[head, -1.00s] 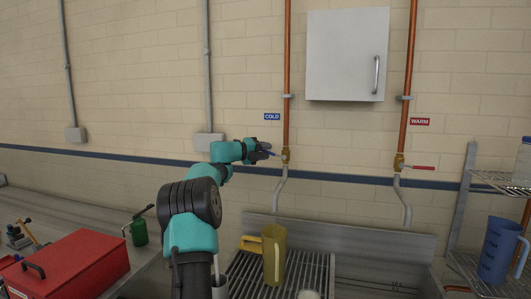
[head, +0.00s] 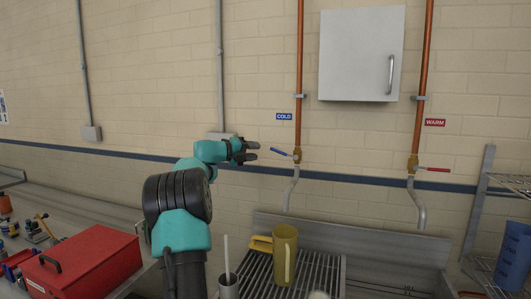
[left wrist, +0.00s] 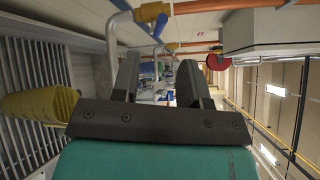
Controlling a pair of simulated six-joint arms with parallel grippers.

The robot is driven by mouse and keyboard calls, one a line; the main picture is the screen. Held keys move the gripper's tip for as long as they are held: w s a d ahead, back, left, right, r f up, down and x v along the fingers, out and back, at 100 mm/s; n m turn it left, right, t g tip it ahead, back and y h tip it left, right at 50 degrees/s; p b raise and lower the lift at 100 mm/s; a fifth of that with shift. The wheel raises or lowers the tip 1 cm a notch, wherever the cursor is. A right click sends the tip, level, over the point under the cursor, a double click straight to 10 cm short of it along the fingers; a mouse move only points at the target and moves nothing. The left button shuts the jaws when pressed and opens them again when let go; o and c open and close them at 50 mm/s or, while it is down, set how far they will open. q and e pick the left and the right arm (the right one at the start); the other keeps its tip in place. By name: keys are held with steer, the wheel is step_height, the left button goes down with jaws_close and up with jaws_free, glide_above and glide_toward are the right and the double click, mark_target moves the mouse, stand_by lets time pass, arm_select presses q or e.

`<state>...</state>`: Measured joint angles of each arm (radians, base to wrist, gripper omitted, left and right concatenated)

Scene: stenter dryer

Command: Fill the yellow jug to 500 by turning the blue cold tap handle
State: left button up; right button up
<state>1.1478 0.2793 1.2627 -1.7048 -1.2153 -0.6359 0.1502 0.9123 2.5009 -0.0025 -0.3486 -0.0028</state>
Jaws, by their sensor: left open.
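The yellow jug (head: 284,262) stands upright on the slatted sink rack, beneath the cold tap's grey spout (head: 290,190). I see no water stream, and its level cannot be read. The jug also shows at the left of the left wrist view (left wrist: 35,106). The blue cold tap handle (head: 281,151) points left from its brass valve, under the COLD sign (head: 284,117). It shows at the top of the left wrist view (left wrist: 160,26). My left gripper (head: 254,151) is open and empty, just left of the handle with a gap between them. My right gripper is out of view.
The warm tap's red handle (head: 434,170) is to the right. A white cabinet (head: 350,55) hangs above. A red toolbox (head: 85,262) is at left, a grey cup (head: 229,288) with a rod beside the rack, and a blue jug (head: 512,258) on the right shelf.

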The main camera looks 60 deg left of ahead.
arm_select(q)
steer(key=s, duration=0.7)
steer(key=shift+s+a+r, duration=0.15)
steer(key=shift+a+r, duration=0.2)
